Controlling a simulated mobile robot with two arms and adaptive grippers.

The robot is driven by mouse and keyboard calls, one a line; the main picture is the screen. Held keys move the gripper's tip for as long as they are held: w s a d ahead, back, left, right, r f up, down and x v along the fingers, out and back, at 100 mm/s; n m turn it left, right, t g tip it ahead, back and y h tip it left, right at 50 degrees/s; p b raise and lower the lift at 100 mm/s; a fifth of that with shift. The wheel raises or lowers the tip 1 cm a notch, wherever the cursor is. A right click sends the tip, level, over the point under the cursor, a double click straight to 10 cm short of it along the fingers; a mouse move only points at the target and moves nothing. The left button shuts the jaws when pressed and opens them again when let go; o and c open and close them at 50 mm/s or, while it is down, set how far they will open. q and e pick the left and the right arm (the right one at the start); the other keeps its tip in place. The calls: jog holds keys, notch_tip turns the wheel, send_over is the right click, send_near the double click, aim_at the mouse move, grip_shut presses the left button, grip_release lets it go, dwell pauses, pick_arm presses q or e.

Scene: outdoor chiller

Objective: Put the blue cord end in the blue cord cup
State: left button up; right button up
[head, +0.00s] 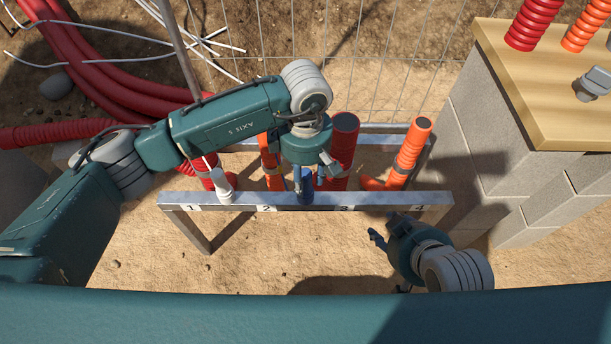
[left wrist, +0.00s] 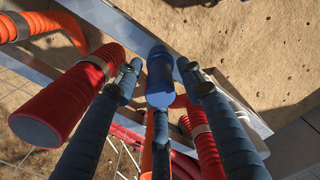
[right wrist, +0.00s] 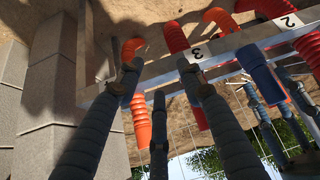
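A blue cylindrical piece (head: 305,190) is at the metal rail between the labels 2 and 3; I cannot tell whether it is the cord end or the cup. In the left wrist view the blue piece (left wrist: 158,78) lies between the fingers of my left gripper (left wrist: 158,70), with a visible gap on both sides. My left gripper (head: 316,176) is over the rail, open around the piece. The blue piece (right wrist: 256,68) also shows in the right wrist view. My right gripper (head: 385,228) is open and empty, near label 4. No second blue cord part is clear.
The rail (head: 370,200) carries labels 1 to 4. A white piece (head: 222,190) on a white cord is near label 1. Red (head: 343,140) and orange (head: 410,145) pipes rise behind the rail. A block stand with a wooden top (head: 530,95) is at right.

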jog(key=shift+s, duration=0.1)
pick_arm(q)
jog(key=shift+r, duration=0.15)
notch_tip(320, 180, up, 6)
jog(key=shift+w+r+p, duration=0.1)
jog(key=shift+r+p, duration=0.05)
jog(key=shift+p, duration=0.65)
notch_tip(320, 180, up, 4)
jog(key=shift+r+p, duration=0.15)
jog(key=shift+p, duration=0.15)
jog(key=shift+r, duration=0.7)
pick_arm(e)
jog(key=s+d+f+g+h, duration=0.1)
jog(key=s+d+g, duration=0.1)
jog(key=s, duration=0.5)
jog(key=shift+s+d+f+g, duration=0.15)
jog(key=shift+s+f+g, duration=0.15)
jog(key=shift+g, duration=0.5)
pick_arm(q)
jog(key=shift+s, duration=0.2)
